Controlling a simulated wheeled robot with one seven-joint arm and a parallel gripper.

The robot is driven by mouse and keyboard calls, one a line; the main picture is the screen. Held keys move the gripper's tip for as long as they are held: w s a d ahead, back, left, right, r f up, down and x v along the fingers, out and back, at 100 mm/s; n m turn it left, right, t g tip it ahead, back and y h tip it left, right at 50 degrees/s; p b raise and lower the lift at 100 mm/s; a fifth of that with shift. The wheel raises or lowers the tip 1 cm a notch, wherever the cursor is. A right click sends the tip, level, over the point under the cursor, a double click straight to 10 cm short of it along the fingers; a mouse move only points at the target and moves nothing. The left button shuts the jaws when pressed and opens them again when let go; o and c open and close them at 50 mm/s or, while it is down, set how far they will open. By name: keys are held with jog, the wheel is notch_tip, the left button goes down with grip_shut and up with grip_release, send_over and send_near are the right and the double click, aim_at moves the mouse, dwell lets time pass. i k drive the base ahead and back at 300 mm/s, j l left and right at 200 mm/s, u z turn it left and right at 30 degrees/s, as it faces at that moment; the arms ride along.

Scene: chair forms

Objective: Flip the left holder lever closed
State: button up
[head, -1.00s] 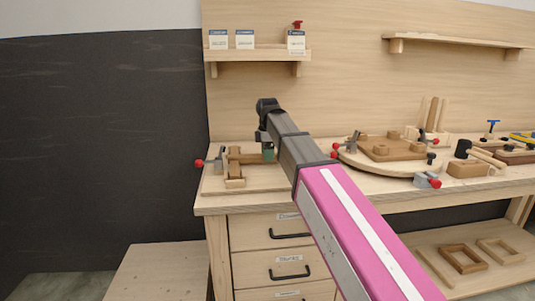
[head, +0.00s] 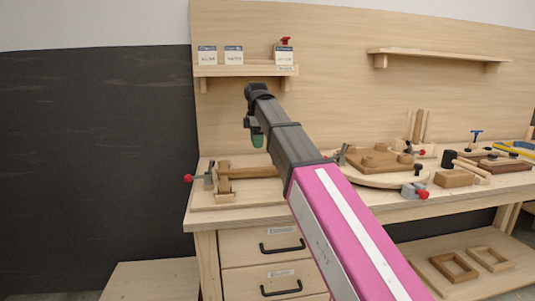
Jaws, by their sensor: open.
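The left holder is a grey clamp (head: 209,176) at the left end of the bench, by a wooden frame piece (head: 224,183) on a flat board (head: 255,192). Its lever ends in a red knob (head: 188,178) that points out to the left. My arm reaches in from the lower right. My gripper (head: 257,139) hangs at its far end, above and right of the wooden piece, clear of the lever. It is open; only a small green part shows and the arm hides much of it.
A round wooden board (head: 385,180) with clamps and another red knob (head: 423,194) lies right of my arm. A mallet (head: 465,165) and other tools lie further right. A shelf with cards (head: 245,71) is above. Drawers (head: 275,247) are below the bench.

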aim_at(188, 178)
jog(key=k, duration=1)
